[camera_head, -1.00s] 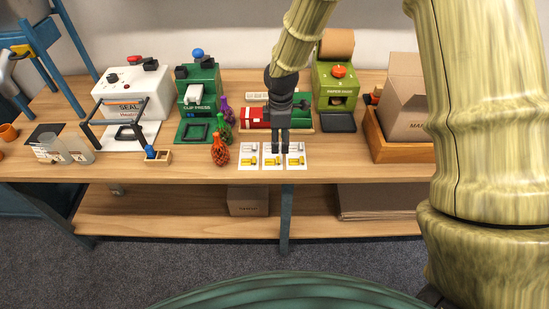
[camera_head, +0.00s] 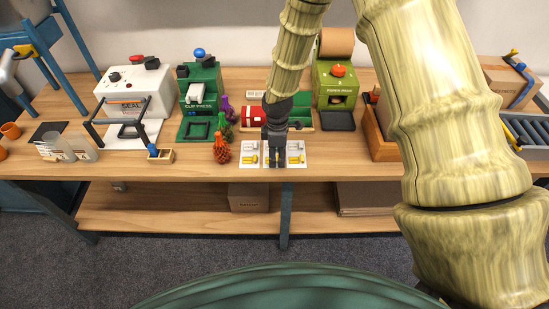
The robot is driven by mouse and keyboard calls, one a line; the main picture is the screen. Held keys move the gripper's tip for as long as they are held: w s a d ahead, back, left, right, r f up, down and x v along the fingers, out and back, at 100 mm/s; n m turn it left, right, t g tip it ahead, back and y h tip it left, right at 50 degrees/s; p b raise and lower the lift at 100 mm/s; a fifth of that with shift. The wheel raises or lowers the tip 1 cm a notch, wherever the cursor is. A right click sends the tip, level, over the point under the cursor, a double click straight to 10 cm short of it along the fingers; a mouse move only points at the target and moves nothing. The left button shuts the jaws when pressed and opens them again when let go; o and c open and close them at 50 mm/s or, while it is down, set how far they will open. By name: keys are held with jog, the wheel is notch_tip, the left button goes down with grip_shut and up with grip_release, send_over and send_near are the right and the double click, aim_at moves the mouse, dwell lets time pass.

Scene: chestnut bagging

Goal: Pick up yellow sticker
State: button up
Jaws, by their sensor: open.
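A row of white sticker cards lies near the table's front edge, each with grey and yellow marks. The left card (camera_head: 249,148) shows a yellow sticker (camera_head: 250,159), and the right card (camera_head: 297,147) shows another yellow sticker (camera_head: 297,159). My gripper (camera_head: 274,164) points down over the middle card and hides most of it, including most of its yellow mark. The gripper is open and seen nearly edge-on, with nothing visible in it. I cannot tell whether its tips touch the card.
An orange-red net bag (camera_head: 221,152) stands just left of the cards. A wooden crate (camera_head: 379,137) is at right. Bare table (camera_head: 345,160) lies right of the cards.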

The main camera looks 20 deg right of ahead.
jog(key=shift+f, duration=0.2)
jog(key=c, duration=0.7)
jog(key=shift+r, duration=0.1)
